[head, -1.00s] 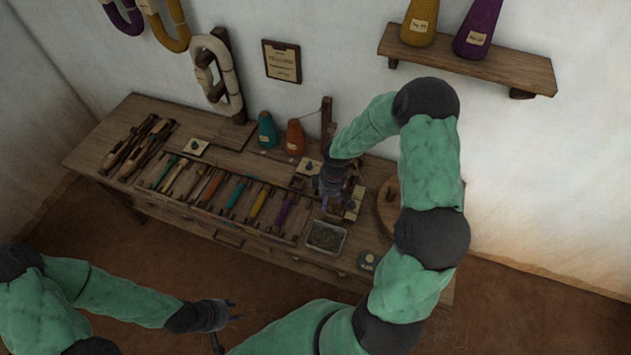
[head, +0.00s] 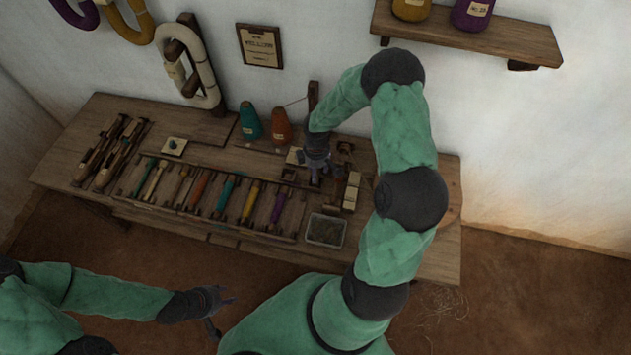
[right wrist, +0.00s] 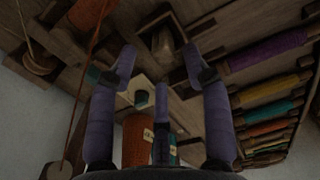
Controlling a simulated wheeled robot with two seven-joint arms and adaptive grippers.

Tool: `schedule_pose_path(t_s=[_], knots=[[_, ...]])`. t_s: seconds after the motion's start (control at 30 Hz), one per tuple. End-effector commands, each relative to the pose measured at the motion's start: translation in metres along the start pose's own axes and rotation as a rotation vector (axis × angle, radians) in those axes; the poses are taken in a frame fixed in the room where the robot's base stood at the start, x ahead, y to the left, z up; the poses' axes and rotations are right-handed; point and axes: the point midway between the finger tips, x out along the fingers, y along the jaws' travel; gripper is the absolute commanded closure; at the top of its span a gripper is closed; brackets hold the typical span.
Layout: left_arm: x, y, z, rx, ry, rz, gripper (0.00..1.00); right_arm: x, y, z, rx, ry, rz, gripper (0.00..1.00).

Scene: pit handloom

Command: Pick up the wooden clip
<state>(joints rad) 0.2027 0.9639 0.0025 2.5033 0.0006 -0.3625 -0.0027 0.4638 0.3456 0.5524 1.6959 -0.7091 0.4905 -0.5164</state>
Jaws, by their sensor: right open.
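I cannot identify the wooden clip for certain. In the right wrist view, a small pale wooden piece (right wrist: 162,42) sits in a dark square recess or holder just beyond my fingertips and may be the clip. My right gripper (right wrist: 158,65) is open, its fingers apart on either side of this piece, with nothing seen between them. In the head view my right gripper (head: 318,176) is over the right part of the bench and covers what lies beneath it. My left gripper (head: 228,298) is open and empty, low in front of the bench.
The bench (head: 75,120) carries a row of coloured bobbins (head: 226,193), pale wooden blocks (head: 352,190) and a grey tray (head: 325,230). A shelf (head: 470,36) is on the wall.

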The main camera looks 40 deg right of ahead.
Motion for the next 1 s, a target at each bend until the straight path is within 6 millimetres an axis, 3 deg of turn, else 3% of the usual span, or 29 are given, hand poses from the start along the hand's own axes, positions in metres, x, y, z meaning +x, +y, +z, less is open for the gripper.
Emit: schedule_pose_path(t_s=[0.3, 0.57, 0.73, 1.0], knots=[[0.018, -0.006, -0.001, 0.000, 0.000, 0.000, 0.60, 0.044, -0.003, 0.002, 0.001, -0.001, -0.002, 0.51], [0.018, -0.006, -0.001, 0.000, 0.000, 0.000, 0.60, 0.046, -0.003, 0.001, 0.001, 0.000, 0.000, 0.51], [0.018, -0.006, -0.001, 0.000, 0.000, 0.000, 0.60, 0.046, -0.003, 0.001, 0.000, 0.000, 0.000, 0.91], [0.018, -0.006, -0.001, 0.000, 0.000, 0.000, 0.60, 0.046, -0.004, 0.002, 0.000, -0.001, -0.001, 0.91]])
